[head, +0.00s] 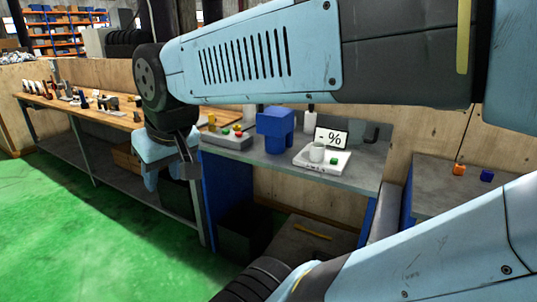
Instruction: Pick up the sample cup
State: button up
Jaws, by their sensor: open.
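A small pale grey cup (317,152), which looks like the sample cup, stands upright on a white device with a display reading "- %" (331,138). The device sits on the grey bench top, right of centre in the head view. My gripper (170,178) hangs at the left of the cup, pointing down in front of the bench edge. It is open, and I see nothing between its fingers. It is well apart from the cup. My arm crosses the upper part of the view and does not hide the cup.
A blue block-shaped device (275,128) stands just left of the white device. A grey control box with coloured buttons (228,140) is further left. A small green item (334,161) lies beside the cup. Orange (459,169) and blue (487,175) cubes sit on the right bench. Green floor (90,240) is clear at left.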

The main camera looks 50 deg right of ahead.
aim_at(317, 149)
jog(key=u, duration=1.25)
jog(key=k, duration=0.75)
jog(key=u, duration=1.55)
jog(key=i, duration=0.1)
jog(key=z, duration=2.95)
jog(key=i, duration=0.1)
jog(key=z, duration=2.25)
jog(key=i, duration=0.35)
jog(key=z, duration=0.15)
